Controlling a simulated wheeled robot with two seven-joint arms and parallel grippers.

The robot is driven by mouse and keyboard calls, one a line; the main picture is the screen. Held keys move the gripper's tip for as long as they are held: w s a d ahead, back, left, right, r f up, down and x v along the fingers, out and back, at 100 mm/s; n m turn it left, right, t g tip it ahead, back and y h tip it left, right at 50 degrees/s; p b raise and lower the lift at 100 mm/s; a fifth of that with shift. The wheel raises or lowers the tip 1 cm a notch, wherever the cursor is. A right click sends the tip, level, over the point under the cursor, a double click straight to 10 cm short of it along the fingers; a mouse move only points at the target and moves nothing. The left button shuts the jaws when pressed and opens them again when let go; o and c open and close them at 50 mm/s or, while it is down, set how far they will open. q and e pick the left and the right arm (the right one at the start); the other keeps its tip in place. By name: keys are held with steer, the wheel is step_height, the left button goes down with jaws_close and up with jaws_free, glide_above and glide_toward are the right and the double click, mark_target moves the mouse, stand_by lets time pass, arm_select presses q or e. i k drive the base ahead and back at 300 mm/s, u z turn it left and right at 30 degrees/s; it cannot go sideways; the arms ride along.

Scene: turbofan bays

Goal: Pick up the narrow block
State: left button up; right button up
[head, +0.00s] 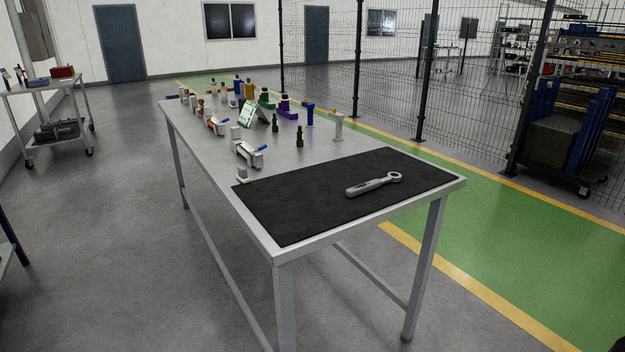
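I cannot tell for sure which thing is the narrow block. A small pale grey block-like piece (242,174) sits on the metal table (310,150) at the left edge of the black mat (300,207). Behind it are white clamp-like pieces with blue parts (247,152), and another such piece with red and blue (216,125) stands farther back. A pale upright piece (338,127) and a blue-topped one (309,114) stand at the table's right side. Neither of my grippers is in view.
A grey ring-ended wrench (374,185) lies on the mat. Small dark bottles (299,137) and several coloured parts crowd the table's far end. A cart (48,105) stands at far left. Grey floor (130,270) is clear left of the table; a wire fence (390,70) stands behind.

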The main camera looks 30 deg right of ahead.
mark_target(242, 176)
steer(key=k, duration=0.5)
steer(key=z, duration=1.15)
steer(key=i, duration=1.05)
steer(key=u, duration=0.05)
